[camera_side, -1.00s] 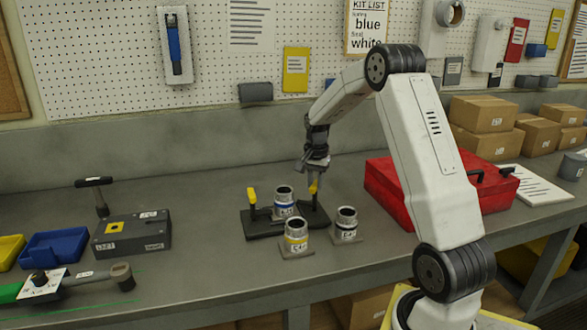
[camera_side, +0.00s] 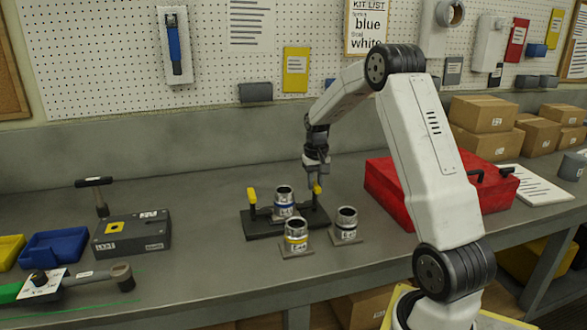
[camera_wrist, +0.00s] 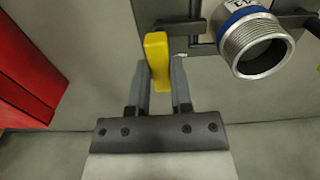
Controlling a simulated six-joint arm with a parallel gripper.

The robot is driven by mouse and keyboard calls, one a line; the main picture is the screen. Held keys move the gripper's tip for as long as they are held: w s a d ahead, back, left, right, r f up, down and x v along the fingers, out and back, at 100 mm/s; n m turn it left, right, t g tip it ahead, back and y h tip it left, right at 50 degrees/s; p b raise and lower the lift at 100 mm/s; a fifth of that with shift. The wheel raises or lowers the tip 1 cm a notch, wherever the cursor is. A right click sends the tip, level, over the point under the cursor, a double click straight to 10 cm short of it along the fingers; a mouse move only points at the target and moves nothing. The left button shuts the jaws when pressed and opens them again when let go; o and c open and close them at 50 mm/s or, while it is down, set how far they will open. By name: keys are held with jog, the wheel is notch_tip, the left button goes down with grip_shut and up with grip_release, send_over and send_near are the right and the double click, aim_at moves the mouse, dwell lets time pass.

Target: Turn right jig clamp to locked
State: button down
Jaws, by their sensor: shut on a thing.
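The right jig clamp has a yellow handle (camera_side: 317,190) at the right end of the black jig plate (camera_side: 262,230). My gripper (camera_side: 317,178) comes down on this handle from above. In the wrist view my gripper (camera_wrist: 160,85) has its two fingers on either side of the yellow handle (camera_wrist: 157,58), shut on it. The left clamp's yellow handle (camera_side: 252,196) stands upright at the plate's left end. A metal turret ring with a blue band (camera_side: 284,200) sits on the jig between the clamps; it also shows in the wrist view (camera_wrist: 255,45).
A red toolbox (camera_side: 390,190) lies close on the right. A grey box (camera_side: 130,238) and a hammer (camera_side: 97,195) are at left.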

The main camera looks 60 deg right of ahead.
dwell(0.3)
jog(key=c, duration=0.5)
grip_release()
jog(key=shift+r, duration=0.15)
jog(key=shift+r, duration=3.8)
